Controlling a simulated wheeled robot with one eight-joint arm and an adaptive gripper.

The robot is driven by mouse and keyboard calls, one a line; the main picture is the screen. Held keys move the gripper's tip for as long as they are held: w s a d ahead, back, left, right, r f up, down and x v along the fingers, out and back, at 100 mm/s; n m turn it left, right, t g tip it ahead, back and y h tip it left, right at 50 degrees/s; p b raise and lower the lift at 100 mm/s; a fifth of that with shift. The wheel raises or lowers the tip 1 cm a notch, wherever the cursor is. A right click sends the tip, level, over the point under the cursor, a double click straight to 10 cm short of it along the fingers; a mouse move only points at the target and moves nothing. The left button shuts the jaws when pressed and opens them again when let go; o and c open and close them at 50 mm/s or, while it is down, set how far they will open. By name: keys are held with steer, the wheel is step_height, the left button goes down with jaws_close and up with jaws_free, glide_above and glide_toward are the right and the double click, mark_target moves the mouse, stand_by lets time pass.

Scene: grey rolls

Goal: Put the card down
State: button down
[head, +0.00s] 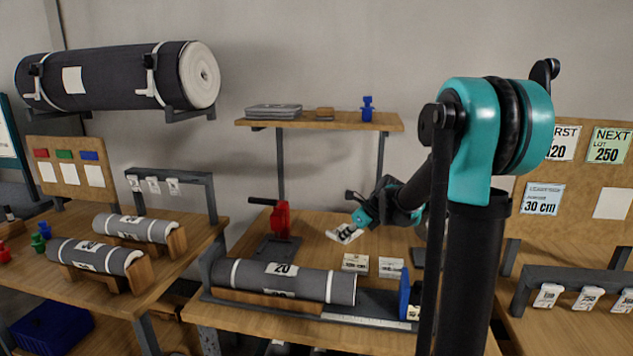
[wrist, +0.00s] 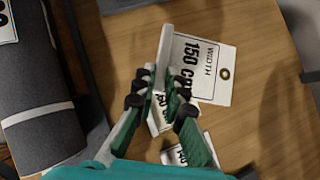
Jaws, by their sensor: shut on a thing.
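My gripper (head: 358,222) is low over the middle table, left of my arm's column. In the wrist view, its fingers (wrist: 162,80) are shut on a white card (wrist: 205,72) that reads "150 CM WIDTH" and has a brown-ringed hole. The card sticks out past the fingertips to the right. In the head view the card (head: 344,234) shows as a small white patch at the fingertips. I cannot tell whether it touches the table.
Two white cards (head: 355,262) (head: 390,267) lie on the wooden table (head: 330,219) near the gripper. A grey roll (head: 325,284) marked 20 lies along the front. A red device (head: 281,220) stands at the left, and a blue block (head: 404,294) at the right.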

steer(key=w+d+f+m+t+h, duration=0.25)
steer(key=d+m, duration=0.35)
steer(key=d, duration=0.3)
steer(key=a+r+n, duration=0.1)
steer(key=a+r, duration=0.1)
steer(key=a, duration=0.1)
steer(key=a+r+n+g+y, duration=0.1)
steer(key=a+r, duration=0.1)
steer(key=a+r+n, duration=0.1)
steer(key=a+r, duration=0.1)
steer(key=a, duration=0.1)
steer(key=shift+s+a+r+n+g+y, duration=0.1)
steer(key=shift+s+a+n+g+y, duration=0.2)
steer(key=shift+s+g, duration=0.1)
steer(key=s+a+r+n+g+y, duration=0.2)
steer(key=s+a+r+n, duration=0.15)
steer(key=a+r, duration=0.35)
steer(key=shift+t, duration=0.25)
steer(key=f, duration=1.3)
steer(key=a+f, duration=0.1)
steer(key=f, duration=0.6)
steer(key=shift+f, duration=0.25)
steer(key=shift+f, duration=0.1)
steer(key=c, duration=1.6)
jaws_free()
